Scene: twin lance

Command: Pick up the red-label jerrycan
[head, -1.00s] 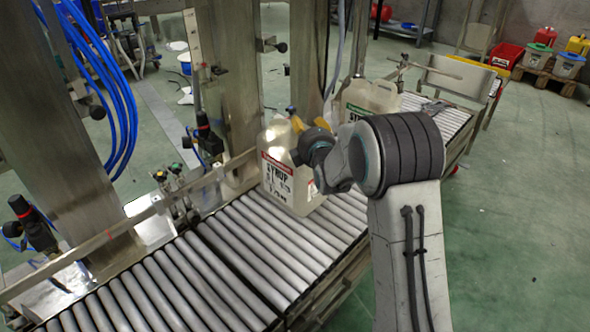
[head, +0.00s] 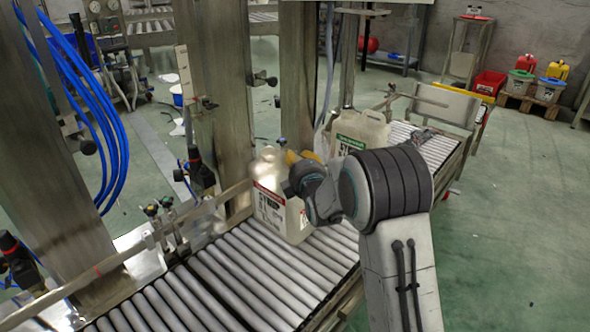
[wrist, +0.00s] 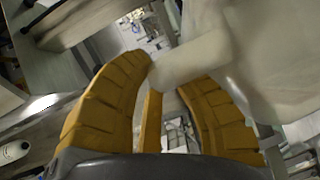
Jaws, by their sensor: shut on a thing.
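The red-label jerrycan (head: 268,203), pale and translucent with a red band and black lettering, stands upright on the roller conveyor. I see no clear gap under it. My gripper (head: 292,157) is at its top right, its yellow fingers partly hidden by my wrist in the head view. In the wrist view, my gripper's yellow fingers (wrist: 168,88) are shut on the jerrycan's pale handle (wrist: 195,60). The jerrycan's body (wrist: 280,65) fills the upper right there.
A green-label jerrycan (head: 368,130) stands behind on the conveyor (head: 225,275). A steel post (head: 215,90) and a guide rail (head: 140,245) with fittings are close on the left. Blue hoses (head: 95,110) hang farther left. Open green floor lies at the right.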

